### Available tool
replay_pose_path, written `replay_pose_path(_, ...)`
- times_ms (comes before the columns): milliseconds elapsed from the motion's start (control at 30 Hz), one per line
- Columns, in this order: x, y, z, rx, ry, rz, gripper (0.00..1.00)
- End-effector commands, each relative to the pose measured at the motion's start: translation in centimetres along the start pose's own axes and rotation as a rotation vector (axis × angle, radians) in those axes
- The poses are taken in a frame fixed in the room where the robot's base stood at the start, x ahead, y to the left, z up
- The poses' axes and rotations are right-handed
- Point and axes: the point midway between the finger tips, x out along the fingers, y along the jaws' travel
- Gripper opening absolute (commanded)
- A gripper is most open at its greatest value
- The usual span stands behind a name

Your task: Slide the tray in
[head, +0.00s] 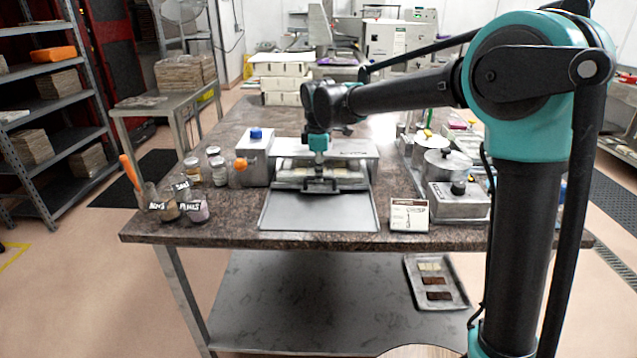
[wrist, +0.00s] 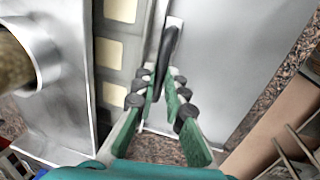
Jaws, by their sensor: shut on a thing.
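The tray (head: 345,187) is grey, with a dark bar handle (head: 320,187) on its front. It sits partly under the metal housing (head: 345,148) on the table, behind a flat metal plate (head: 318,213). Pale square pieces lie in the tray, and they show in the wrist view beside the handle (wrist: 168,50). My gripper (wrist: 163,95) has its green fingers on either side of the handle's near end and is shut on it. In the head view my gripper (head: 318,168) comes down from above over the tray front, and its fingertips are hard to make out.
A small sign (head: 409,215) and a grey box with a black knob (head: 458,203) stand at right. A lower-shelf tray (head: 436,284) holds pale and brown pieces.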

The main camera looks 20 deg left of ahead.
Motion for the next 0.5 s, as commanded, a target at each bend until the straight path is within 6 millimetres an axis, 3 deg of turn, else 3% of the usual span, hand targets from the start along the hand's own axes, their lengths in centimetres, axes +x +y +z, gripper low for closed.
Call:
replay_pose_path(200, 0.4, 2.0, 0.0, 0.000, 0.000, 0.000, 0.00)
replay_pose_path(500, 0.5, 2.6, 0.0, 0.000, 0.000, 0.004, 0.00)
